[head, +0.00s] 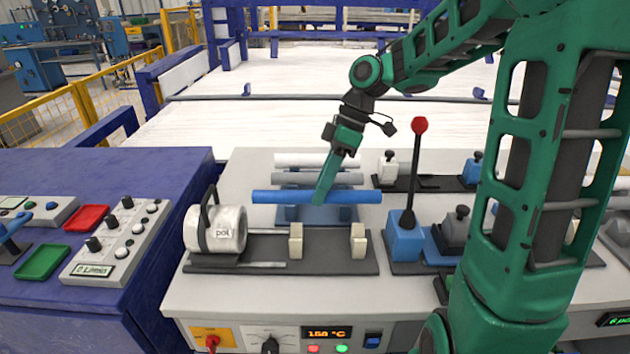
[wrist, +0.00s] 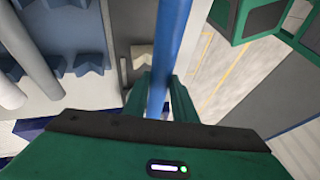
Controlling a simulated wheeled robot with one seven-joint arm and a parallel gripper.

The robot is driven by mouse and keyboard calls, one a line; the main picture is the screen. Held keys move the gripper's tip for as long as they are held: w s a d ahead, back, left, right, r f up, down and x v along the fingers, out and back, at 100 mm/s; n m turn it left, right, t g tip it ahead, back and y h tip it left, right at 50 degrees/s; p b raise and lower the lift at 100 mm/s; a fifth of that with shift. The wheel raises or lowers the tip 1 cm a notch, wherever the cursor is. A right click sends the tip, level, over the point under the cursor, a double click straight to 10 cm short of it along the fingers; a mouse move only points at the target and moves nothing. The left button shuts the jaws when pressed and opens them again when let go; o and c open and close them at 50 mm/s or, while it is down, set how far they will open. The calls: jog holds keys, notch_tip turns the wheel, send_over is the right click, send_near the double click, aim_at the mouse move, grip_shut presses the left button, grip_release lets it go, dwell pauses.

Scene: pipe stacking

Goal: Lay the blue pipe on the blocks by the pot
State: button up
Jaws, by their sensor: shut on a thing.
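The blue pipe (head: 275,197) is level, running left to right in the head view. My gripper (head: 323,192) is shut on it right of its middle. The blue pipe (wrist: 174,45) also shows between the fingers of my gripper (wrist: 160,95) in the wrist view. The pot (head: 216,229), a pale cylinder with a black handle, sits on the left of a dark plate. Two cream blocks, a left one (head: 296,241) and a right one (head: 358,244), stand on that plate right of the pot. The pipe appears behind and above them, apart from both.
A grey pipe (head: 290,179) and a white pipe (head: 300,160) lie behind, by a blue rack (head: 313,214). A lever with a red knob (head: 420,125) rises from a blue base right of the blocks. The bench front holds a lit display.

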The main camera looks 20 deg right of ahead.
jog(key=shift+d+f, duration=0.1)
jog(key=shift+f, duration=5.1)
jog(key=o, duration=1.2)
jog(key=shift+c, duration=0.2)
jog(key=v, duration=1)
jog(key=shift+d+r, duration=0.2)
jog(key=shift+r, duration=0.1)
